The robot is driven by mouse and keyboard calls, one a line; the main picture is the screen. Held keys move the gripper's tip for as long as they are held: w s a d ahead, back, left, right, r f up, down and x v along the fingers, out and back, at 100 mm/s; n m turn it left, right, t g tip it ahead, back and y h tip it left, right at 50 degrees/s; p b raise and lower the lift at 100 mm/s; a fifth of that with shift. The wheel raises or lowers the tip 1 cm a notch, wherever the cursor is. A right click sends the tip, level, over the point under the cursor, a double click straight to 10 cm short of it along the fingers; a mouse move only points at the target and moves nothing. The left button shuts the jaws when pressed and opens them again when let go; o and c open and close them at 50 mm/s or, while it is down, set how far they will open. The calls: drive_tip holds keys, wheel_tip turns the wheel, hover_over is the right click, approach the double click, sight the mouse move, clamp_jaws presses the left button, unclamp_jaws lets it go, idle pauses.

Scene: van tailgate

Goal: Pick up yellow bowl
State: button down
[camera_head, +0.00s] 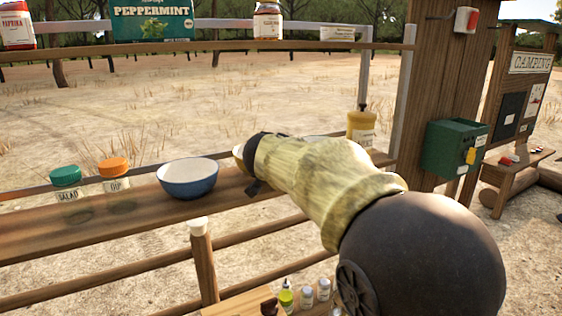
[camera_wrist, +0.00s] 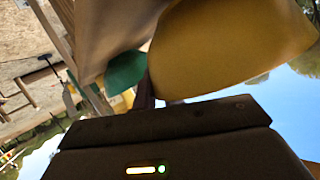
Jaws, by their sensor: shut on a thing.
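The yellow bowl (camera_wrist: 225,50) fills the upper right of the wrist view, very close to the camera and tilted. My gripper (camera_wrist: 148,92) is shut on it, with a dark finger against its edge. In the head view my forearm hides most of the bowl and the grip. Only a small yellowish edge (camera_head: 238,152) shows left of my wrist, above the wooden shelf (camera_head: 130,228).
A blue bowl (camera_head: 190,182) stands on the shelf left of my wrist, beside jars with an orange lid (camera_head: 113,167) and a green lid (camera_head: 65,177). A yellow bottle (camera_head: 361,130) stands behind my arm. A green box (camera_head: 452,148) hangs on the post at right.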

wheel_tip(320, 180, up, 9)
drive_tip(key=shift+f, duration=0.15)
drive_tip(key=shift+f, duration=0.1)
idle(0.7)
